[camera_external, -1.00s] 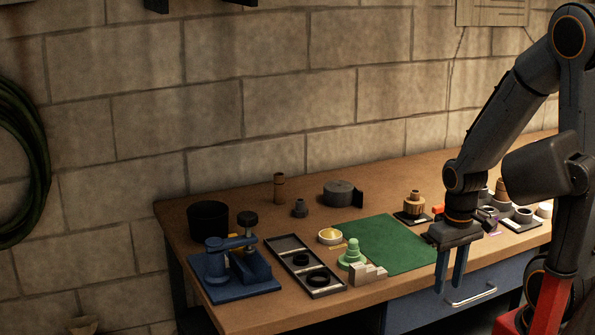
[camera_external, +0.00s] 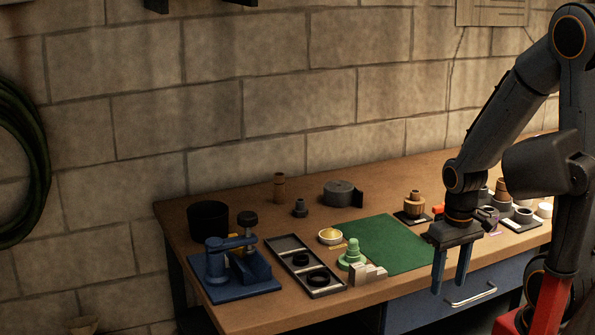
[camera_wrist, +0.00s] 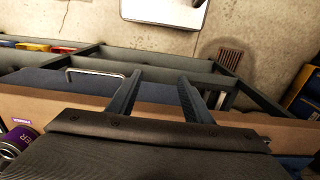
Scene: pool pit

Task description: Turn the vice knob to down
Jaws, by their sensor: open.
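The blue vice (camera_external: 238,280) stands at the left end of the workbench, with a blue bar along its top. A dark round knob (camera_external: 247,218) on a post shows at its back; I cannot tell its turn position. My gripper (camera_external: 449,284) is far to the right of the vice, at the bench's front edge above the drawer. Its two fingers are apart, point down and hold nothing. In the wrist view my gripper (camera_wrist: 160,78) also shows parted fingers with empty space between them. The vice is not in the wrist view.
A green mat (camera_external: 385,245), a black tray with rings (camera_external: 305,265), a green stepped part (camera_external: 352,256) and a dark cup (camera_external: 208,220) are on the workbench (camera_external: 180,208). A drawer handle (camera_external: 470,294) is near my fingers. Several small parts crowd the right side.

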